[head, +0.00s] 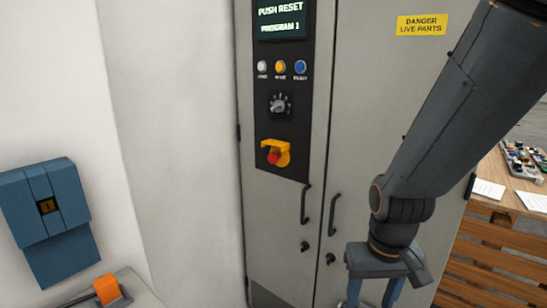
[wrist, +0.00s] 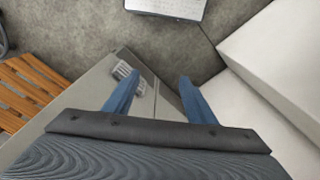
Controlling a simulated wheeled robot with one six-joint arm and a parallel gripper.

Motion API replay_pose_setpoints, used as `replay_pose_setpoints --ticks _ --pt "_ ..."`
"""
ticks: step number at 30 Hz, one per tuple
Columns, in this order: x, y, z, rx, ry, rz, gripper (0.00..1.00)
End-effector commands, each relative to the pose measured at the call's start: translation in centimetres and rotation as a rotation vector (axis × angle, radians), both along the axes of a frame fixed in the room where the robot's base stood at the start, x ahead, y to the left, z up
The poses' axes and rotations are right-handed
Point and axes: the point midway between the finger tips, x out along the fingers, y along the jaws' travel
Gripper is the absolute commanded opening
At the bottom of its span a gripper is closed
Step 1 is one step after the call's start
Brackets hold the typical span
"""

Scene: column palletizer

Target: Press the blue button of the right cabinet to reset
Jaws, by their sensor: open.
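The grey cabinet (head: 366,140) stands in the middle of the head view with a black control panel on its left door. The blue button (head: 300,67) is the rightmost of three in a row, beside a yellow one (head: 280,67) and a white one (head: 262,67). The screen (head: 282,18) above reads "PUSH RESET PROGRAM 1". My gripper (head: 374,296) hangs low in front of the right door, below and right of the panel, pointing down. In the wrist view its two blue fingers (wrist: 158,92) are apart with nothing between them. The button is not in the wrist view.
Below the buttons are a rotary knob (head: 279,104) and a red stop button (head: 274,157) under a yellow guard. Door handles (head: 305,204) stick out lower down. A blue wall box (head: 46,215) is at left. A wooden table (head: 520,175) with papers and a pallet (head: 490,250) stand at right.

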Motion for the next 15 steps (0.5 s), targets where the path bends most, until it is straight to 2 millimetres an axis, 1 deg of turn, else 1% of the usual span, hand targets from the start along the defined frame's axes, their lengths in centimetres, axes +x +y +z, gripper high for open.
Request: replay_pose_setpoints --ticks 2,6,11,15 --pt "0.04 0.03 0.00 0.000 -0.001 0.001 0.51" --pt "0.08 0.05 0.01 0.001 -0.002 0.001 0.27" --pt "0.10 0.07 0.01 0.001 -0.002 0.001 0.00" --pt "0.11 0.07 0.01 0.001 -0.002 0.001 0.00"
